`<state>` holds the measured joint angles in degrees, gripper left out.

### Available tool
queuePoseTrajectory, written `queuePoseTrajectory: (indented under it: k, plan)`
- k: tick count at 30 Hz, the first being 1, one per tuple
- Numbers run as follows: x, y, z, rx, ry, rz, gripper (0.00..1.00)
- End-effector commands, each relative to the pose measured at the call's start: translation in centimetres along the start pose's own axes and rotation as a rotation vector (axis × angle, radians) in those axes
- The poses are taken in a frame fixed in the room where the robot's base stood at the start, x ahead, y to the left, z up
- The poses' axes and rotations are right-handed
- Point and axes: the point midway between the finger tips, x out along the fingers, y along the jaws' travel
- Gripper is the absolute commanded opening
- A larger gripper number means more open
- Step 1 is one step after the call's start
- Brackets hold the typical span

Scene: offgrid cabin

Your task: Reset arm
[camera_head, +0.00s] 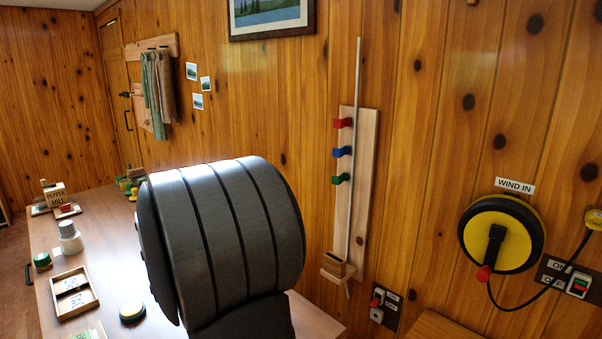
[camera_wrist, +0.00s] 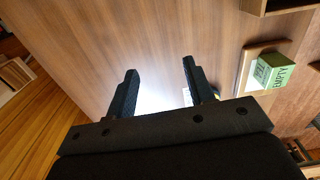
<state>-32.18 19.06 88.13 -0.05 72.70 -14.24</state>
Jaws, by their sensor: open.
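My gripper (camera_wrist: 159,88) shows in the wrist view with its two dark fingers apart and nothing between them. Beyond the fingers is the brown wooden table top (camera_wrist: 170,25) with a bright patch of glare. In the head view a large dark rounded part of my arm fills the middle and covers part of the table (camera_head: 105,225). My gripper itself does not show in the head view.
A green block marked EMPTY (camera_wrist: 272,70) sits right in the wrist view. A wall board with coloured clips (camera_head: 343,215) and a yellow reel (camera_head: 520,243) are right.

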Motion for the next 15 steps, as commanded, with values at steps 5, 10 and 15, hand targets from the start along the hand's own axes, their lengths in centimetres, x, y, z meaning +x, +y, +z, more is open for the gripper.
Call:
queuePoseTrajectory:
  k: [5, 10, 15]
  plan:
    - [2.1, -3.2, -1.8, -0.008, -0.005, -0.002, 0.48]
    - [3.9, -5.6, -3.4, -0.008, -0.005, -0.002, 0.48]
    - [5.6, -8.0, -5.1, -0.007, -0.004, -0.001, 0.48]
